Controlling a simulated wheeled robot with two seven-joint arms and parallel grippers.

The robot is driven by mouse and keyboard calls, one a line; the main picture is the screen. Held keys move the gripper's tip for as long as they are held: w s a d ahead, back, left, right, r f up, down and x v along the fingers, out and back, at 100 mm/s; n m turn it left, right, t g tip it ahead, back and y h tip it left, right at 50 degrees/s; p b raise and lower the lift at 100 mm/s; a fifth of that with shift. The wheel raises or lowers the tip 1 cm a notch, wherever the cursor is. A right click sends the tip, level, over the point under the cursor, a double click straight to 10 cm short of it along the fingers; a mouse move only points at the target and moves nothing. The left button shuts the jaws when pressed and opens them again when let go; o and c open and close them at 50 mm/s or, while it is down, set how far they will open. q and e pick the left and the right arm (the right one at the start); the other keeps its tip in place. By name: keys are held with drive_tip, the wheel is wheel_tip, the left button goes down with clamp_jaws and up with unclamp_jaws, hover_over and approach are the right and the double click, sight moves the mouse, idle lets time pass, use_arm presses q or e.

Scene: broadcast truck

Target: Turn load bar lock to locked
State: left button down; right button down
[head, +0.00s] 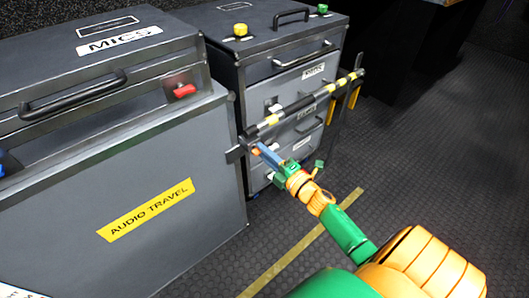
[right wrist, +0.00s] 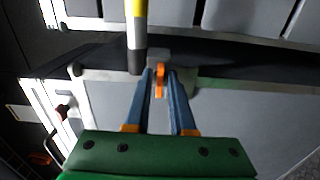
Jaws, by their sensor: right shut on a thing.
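The load bar (head: 303,103), black with yellow and pale bands, runs across the front of a grey drawer case. Its near end also shows in the right wrist view (right wrist: 136,35). The small orange lock lever (right wrist: 160,82) is at the bar's near end, by a grey bracket, and shows partly in the head view (head: 256,151). My right gripper (right wrist: 160,76) has its two blue fingers on either side of the lever and is shut on it; in the head view it reaches in from the lower right (head: 266,153). My left gripper is not in view.
The drawer case (head: 275,45) stands behind the bar. The dark floor (head: 430,170) at the right is clear, with a yellow line on it.

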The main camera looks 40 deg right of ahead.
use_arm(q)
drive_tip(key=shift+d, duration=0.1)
use_arm(e)
drive_tip(key=c, duration=1)
unclamp_jaws()
drive_tip(key=shift+o, duration=0.2)
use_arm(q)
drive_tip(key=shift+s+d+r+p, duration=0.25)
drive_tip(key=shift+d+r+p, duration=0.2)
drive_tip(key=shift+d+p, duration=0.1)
use_arm(e)
drive_tip(key=s, duration=0.7)
drive_tip(key=shift+d, duration=0.3)
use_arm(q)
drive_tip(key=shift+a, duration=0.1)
